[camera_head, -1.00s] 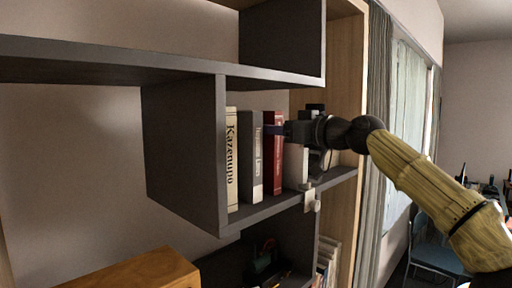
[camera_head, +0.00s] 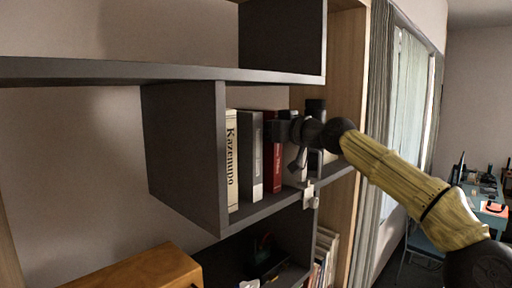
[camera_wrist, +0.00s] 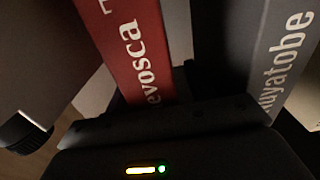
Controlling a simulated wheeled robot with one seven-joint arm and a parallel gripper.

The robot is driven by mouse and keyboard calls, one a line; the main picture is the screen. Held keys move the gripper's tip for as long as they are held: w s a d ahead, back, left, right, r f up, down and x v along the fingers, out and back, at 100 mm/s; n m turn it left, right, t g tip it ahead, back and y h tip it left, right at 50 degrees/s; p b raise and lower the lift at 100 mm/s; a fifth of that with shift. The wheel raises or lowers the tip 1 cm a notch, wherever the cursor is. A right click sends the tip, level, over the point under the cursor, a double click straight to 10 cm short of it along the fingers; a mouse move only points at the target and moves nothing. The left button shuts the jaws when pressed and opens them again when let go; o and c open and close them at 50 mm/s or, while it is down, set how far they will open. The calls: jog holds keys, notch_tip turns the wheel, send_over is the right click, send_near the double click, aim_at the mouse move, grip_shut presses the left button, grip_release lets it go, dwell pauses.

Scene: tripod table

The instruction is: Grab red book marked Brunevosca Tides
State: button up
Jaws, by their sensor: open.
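The red book (camera_head: 273,167) stands upright in the shelf compartment in the head view. Its spine (camera_wrist: 133,45) shows large in the wrist view with the letters "evosca" readable. My gripper (camera_head: 281,131) is open, in front of the upper part of the red book and covering some of it. In the wrist view, the gripper's dark body fills the bottom, close to the lower visible part of the red spine. Whether the fingers touch the book cannot be told.
A cream book marked Kazenupo (camera_head: 232,165) and a grey book (camera_head: 251,160) stand left of the red one. A grey book marked "nuyatobe" (camera_wrist: 275,60) is to its right in the wrist view. The dark shelf divider (camera_head: 190,150) bounds the compartment at left.

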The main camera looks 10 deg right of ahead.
grip_shut()
dwell(0.3)
jog(key=shift+r, duration=0.1)
dwell(1.1)
